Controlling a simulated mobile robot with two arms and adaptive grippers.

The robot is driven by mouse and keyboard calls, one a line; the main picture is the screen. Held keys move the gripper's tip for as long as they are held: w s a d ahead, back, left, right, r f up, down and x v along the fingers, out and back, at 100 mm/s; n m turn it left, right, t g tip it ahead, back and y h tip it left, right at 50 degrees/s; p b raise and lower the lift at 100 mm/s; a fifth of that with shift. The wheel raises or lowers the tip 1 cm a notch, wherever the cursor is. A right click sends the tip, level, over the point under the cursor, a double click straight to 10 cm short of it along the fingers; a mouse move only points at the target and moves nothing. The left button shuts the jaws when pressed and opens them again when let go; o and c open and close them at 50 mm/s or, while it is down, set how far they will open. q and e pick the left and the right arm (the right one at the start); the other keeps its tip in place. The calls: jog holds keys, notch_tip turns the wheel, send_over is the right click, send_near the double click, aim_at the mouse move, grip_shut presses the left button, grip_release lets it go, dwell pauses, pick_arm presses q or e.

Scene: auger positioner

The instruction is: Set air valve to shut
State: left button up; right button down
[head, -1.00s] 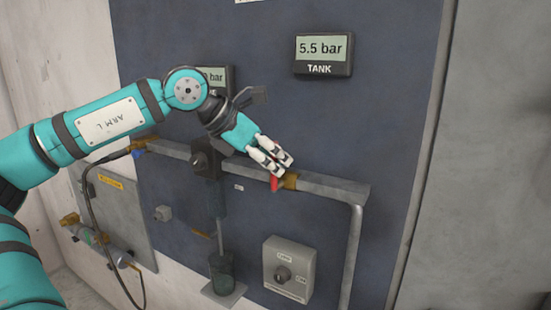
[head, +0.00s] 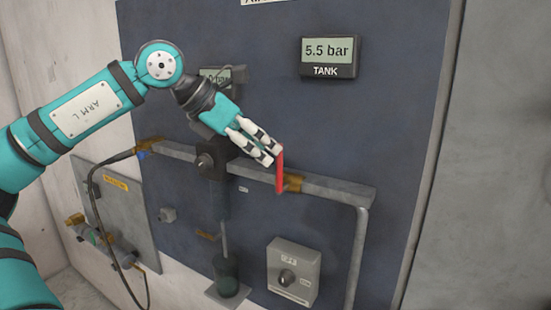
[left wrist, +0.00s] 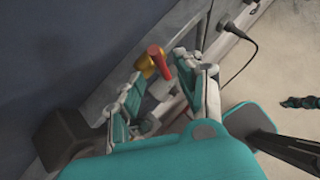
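The air valve has a red lever (head: 280,171) on a brass body (head: 293,183) in the horizontal grey pipe. In the head view the lever stands upright, crosswise to the pipe. My left gripper (head: 270,155) is at the lever's upper end, just to its left. In the left wrist view the red lever (left wrist: 156,56) shows at the gap between the fingertips. The fingers are apart there, and I see no grip on the lever. Whether a finger touches it I cannot tell. My right gripper is not in view.
A dark regulator block (head: 212,160) sits on the pipe left of the valve. A grey rotary switch box (head: 293,272) is below. The tank display (head: 329,58) reads 5.5 bar. A second display (head: 216,76) is partly hidden by my arm. The panel right of the valve is clear.

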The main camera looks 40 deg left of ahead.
pick_arm(q)
jog(key=v, duration=0.6)
jog(key=shift+s, duration=0.2)
jog(key=shift+r, duration=0.1)
